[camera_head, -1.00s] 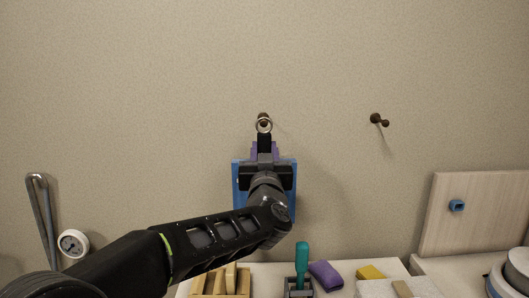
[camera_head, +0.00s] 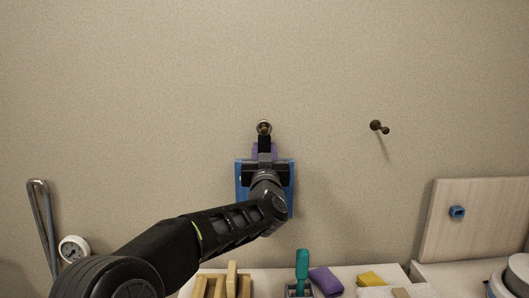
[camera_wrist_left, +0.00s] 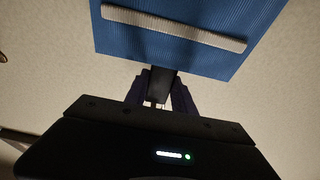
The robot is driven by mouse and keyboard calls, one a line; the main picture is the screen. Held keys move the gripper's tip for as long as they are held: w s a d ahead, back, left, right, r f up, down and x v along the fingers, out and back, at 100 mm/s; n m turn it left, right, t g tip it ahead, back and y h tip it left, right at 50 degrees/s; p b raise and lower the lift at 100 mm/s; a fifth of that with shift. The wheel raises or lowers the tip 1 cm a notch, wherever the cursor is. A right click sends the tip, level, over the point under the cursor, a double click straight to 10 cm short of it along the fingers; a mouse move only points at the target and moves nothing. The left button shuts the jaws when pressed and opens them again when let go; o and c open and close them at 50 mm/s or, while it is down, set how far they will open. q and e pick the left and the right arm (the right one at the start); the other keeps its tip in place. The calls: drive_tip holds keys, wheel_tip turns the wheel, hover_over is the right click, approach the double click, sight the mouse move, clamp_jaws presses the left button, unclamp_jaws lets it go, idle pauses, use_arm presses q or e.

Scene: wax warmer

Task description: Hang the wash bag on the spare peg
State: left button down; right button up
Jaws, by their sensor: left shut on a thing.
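The blue wash bag (camera_head: 243,186) hangs against the wall behind my left gripper (camera_head: 264,149). In the left wrist view the bag (camera_wrist_left: 200,30) shows a pale strip across it. My left gripper (camera_wrist_left: 158,88) is shut on the bag's dark strap. A metal ring (camera_head: 264,134) at the strap's top lines up with the left peg (camera_head: 264,124); I cannot tell whether the ring is around the peg or in front of it. The right peg (camera_head: 379,127) is bare. My right gripper is not in view.
Below are a wooden rack (camera_head: 232,284), a teal-handled tool (camera_head: 302,264), a purple pouch (camera_head: 326,281) and a yellow block (camera_head: 370,279). A pale board (camera_head: 475,215) stands at right. A metal rail (camera_head: 43,220) and a dial (camera_head: 74,247) are at left. Wall between the pegs is clear.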

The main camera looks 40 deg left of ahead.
use_arm(q)
drive_tip(key=shift+w+a, duration=0.35)
drive_tip(key=shift+w, duration=0.1)
drive_tip(key=shift+w+a+f, duration=0.1)
drive_tip(key=shift+w+f, duration=0.05)
drive_tip(key=shift+f, duration=0.2)
drive_tip(key=c, duration=1)
unclamp_jaws()
drive_tip(key=shift+o, duration=0.2)
drive_tip(key=shift+f, duration=0.1)
drive_tip(key=shift+s+b, duration=0.2)
drive_tip(key=shift+b, duration=0.15)
drive_tip(key=shift+b+v, duration=0.8)
drive_tip(key=shift+v, duration=1.25)
